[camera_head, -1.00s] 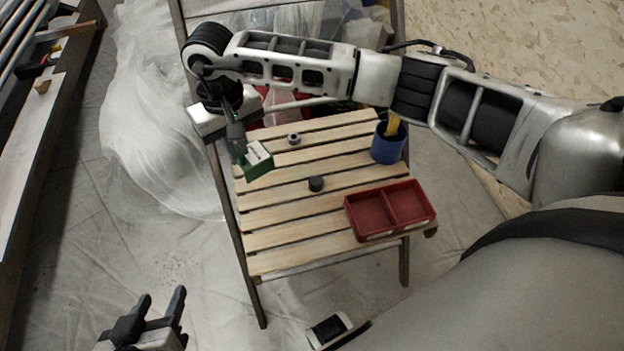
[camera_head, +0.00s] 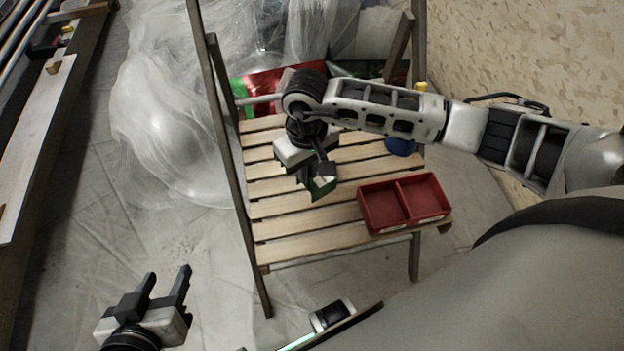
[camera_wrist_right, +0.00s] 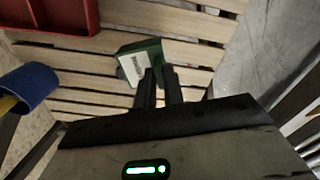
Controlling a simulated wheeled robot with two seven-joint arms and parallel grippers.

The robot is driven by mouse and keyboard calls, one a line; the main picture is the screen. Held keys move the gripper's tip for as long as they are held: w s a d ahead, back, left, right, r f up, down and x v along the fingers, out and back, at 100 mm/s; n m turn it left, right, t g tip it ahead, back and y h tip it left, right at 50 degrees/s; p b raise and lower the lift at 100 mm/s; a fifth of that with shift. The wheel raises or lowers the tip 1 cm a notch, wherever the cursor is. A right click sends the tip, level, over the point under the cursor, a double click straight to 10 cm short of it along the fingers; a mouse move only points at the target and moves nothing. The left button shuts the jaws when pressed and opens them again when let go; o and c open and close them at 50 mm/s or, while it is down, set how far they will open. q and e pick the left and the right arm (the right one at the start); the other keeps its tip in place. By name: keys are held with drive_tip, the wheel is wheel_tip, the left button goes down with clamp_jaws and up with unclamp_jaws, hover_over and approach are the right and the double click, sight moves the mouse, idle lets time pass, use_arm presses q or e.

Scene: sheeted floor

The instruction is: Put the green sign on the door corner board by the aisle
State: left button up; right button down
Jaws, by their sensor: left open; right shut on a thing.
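The green sign, a small green block with a white label (camera_head: 321,189), is at the slatted wooden seat; it also shows in the right wrist view (camera_wrist_right: 152,53). My right gripper (camera_head: 325,170) is shut on it from above; its two dark fingers (camera_wrist_right: 160,82) stand close together at the block's edge. Whether the block touches the slats is hard to tell. My left gripper (camera_head: 168,276) is open and empty, low at the left above the sheeted floor. I cannot make out a door corner board.
A red two-compartment tray (camera_head: 405,183) sits at the seat's right front. A blue cup (camera_head: 401,147) with something yellow in it stands behind, partly hidden by my right arm. Red and green material (camera_head: 262,82) lies behind the seat. Clear plastic sheeting (camera_head: 170,130) covers the left floor.

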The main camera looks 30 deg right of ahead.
sight(312, 182)
drive_tip(key=shift+s+d+f, duration=0.1)
drive_tip(key=shift+d+f, duration=0.05)
drive_tip(key=shift+f, duration=0.05)
drive_tip(key=f, duration=0.3)
drive_tip(key=shift+s+d+f, duration=0.2)
drive_tip(key=shift+f, duration=0.15)
use_arm(q)
drive_tip(key=shift+w+d+f, duration=0.1)
drive_tip(key=shift+w+f, duration=0.05)
drive_tip(key=shift+f, duration=0.4)
drive_tip(key=shift+f+b, duration=0.2)
drive_tip(key=shift+b, duration=0.2)
use_arm(e)
drive_tip(key=shift+f, duration=0.1)
use_arm(q)
drive_tip(key=shift+d, duration=0.1)
use_arm(e)
drive_tip(key=c, duration=1.5)
unclamp_jaws()
